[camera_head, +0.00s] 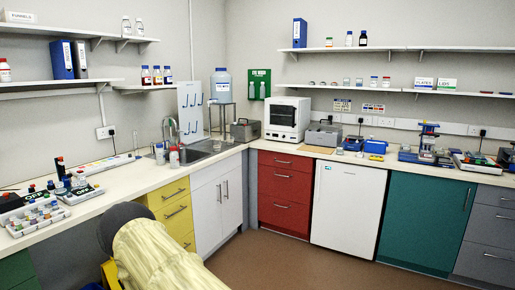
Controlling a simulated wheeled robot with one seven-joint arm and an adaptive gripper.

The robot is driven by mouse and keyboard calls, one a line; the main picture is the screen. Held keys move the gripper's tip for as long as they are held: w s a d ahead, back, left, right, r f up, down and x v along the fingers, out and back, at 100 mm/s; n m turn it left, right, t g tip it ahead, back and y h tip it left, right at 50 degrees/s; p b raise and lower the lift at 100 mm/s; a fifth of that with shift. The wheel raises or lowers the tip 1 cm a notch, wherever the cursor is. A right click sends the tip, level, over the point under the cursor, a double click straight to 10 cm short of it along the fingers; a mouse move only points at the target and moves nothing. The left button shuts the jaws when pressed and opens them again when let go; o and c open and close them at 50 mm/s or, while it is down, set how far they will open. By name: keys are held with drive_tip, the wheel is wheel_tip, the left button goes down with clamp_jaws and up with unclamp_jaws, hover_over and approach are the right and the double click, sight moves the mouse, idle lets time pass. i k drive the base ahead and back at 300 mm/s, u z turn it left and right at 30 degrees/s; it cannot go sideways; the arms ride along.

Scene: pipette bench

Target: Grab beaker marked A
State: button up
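I cannot make out a beaker marked A; any lettering on the small glassware is too small to read. Clear or pale vessels (160,153) stand on the left counter by the sink, and I cannot tell whether one is a beaker. A pale yellow and dark grey part, which looks like my own arm, fills the lower left and hides part of the floor and cabinets. My gripper is not in view.
The left counter (128,181) holds a tray of small bottles (36,217) at its near end. A sink (205,148) is near the corner. A white oven (286,118) stands on the back counter. Shelves with bottles and binders hang above. The brown floor (290,265) is open.

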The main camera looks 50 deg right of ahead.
sight(217, 144)
drive_tip(key=z, duration=0.35)
drive_tip(key=k, duration=0.85)
drive_tip(key=z, duration=1.5)
drive_tip(key=i, duration=1.3)
drive_tip(key=z, duration=0.95)
drive_tip(key=i, duration=3.25)
drive_tip(key=u, duration=1.65)
drive_tip(key=i, duration=1.05)
drive_tip(key=u, duration=1.55)
drive_tip(key=k, duration=0.6)
drive_tip(key=u, duration=0.45)
